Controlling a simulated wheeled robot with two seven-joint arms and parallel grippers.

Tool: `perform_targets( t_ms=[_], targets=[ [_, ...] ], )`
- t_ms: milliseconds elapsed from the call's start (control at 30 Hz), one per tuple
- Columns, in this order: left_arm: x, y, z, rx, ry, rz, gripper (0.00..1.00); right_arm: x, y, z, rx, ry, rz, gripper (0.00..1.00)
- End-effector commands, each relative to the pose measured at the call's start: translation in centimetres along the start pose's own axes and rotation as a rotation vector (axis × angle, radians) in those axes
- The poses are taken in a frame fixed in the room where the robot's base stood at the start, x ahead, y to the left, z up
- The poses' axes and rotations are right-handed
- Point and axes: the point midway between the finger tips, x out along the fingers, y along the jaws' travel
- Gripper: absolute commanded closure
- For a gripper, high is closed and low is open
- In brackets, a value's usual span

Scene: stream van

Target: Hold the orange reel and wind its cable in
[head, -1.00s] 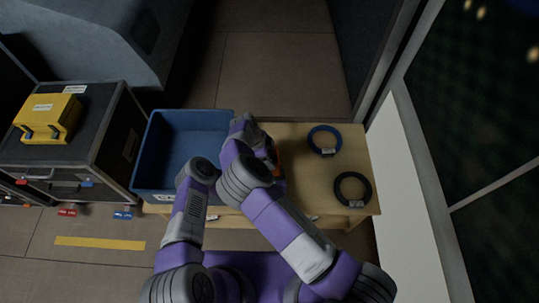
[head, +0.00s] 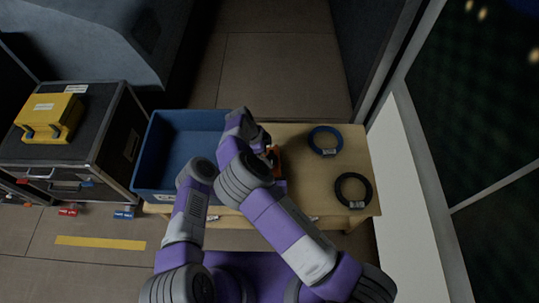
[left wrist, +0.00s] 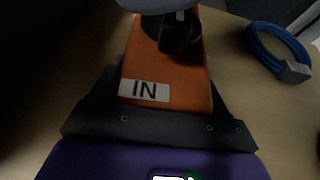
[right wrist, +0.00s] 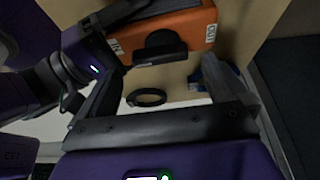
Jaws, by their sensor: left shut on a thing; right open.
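The orange reel (head: 277,157) stands on the wooden table just right of the blue bin, partly hidden by my right arm. In the left wrist view the reel (left wrist: 165,68) shows an "IN" label and a dark part on top; my left gripper (left wrist: 166,88) is shut on its body, a finger at each side. In the right wrist view the reel (right wrist: 190,35) shows "IN" and "OUT" labels at opposite ends and a black knob-like part (right wrist: 160,46). My right gripper (right wrist: 163,66) is open, its fingertips close to that part. Contact is unclear. The cable cannot be made out.
A blue bin (head: 143,160) stands at the table's left. A blue cable coil (head: 325,140) and a black coil (head: 353,189) lie on the right of the wooden table (head: 300,190). A yellow case (head: 50,117) sits on a black flight case (head: 93,112) farther left.

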Motion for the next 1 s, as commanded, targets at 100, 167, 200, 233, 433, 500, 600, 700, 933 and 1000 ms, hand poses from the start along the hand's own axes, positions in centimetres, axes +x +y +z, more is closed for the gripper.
perform_targets(
  t_ms=[100,167,200,233,433,500,600,700,933,1000],
  targets=[
    [0.0,0.0,0.1,-0.001,-0.003,0.000,0.62,-3.0,-0.1,0.1,-0.001,-0.003,-0.003,0.00],
    [0.0,0.0,0.1,-0.001,-0.003,0.000,0.62,-4.2,-0.1,0.1,-0.001,-0.004,-0.003,0.00],
    [0.0,0.0,0.1,-0.001,-0.003,0.000,0.62,-5.0,-0.1,0.1,-0.001,-0.004,-0.004,0.00],
    [0.0,0.0,0.1,-0.001,-0.003,0.000,0.62,-5.5,-0.1,0.1,-0.001,-0.003,-0.003,0.00],
    [0.0,0.0,0.1,-0.001,-0.003,0.000,0.62,-8.0,0.0,0.1,-0.001,-0.002,-0.001,0.00],
    [0.0,0.0,0.1,-0.001,-0.003,0.000,0.62,-8.4,0.0,0.1,-0.001,-0.001,0.000,0.00],
    [0.0,0.0,0.1,-0.001,-0.003,0.000,0.62,-8.6,0.0,0.1,-0.001,-0.001,0.000,0.00],
    [0.0,0.0,0.1,-0.001,-0.003,0.000,0.62,-8.6,0.0,0.1,-0.001,0.000,0.000,0.00],
    [0.0,0.0,0.1,-0.001,-0.003,0.000,0.21,-8.6,0.0,0.1,0.000,-0.001,0.000,0.00],
    [0.0,0.0,0.1,-0.001,-0.002,0.000,0.10,-8.6,0.0,0.1,0.000,-0.001,0.000,0.00]
  ],
)
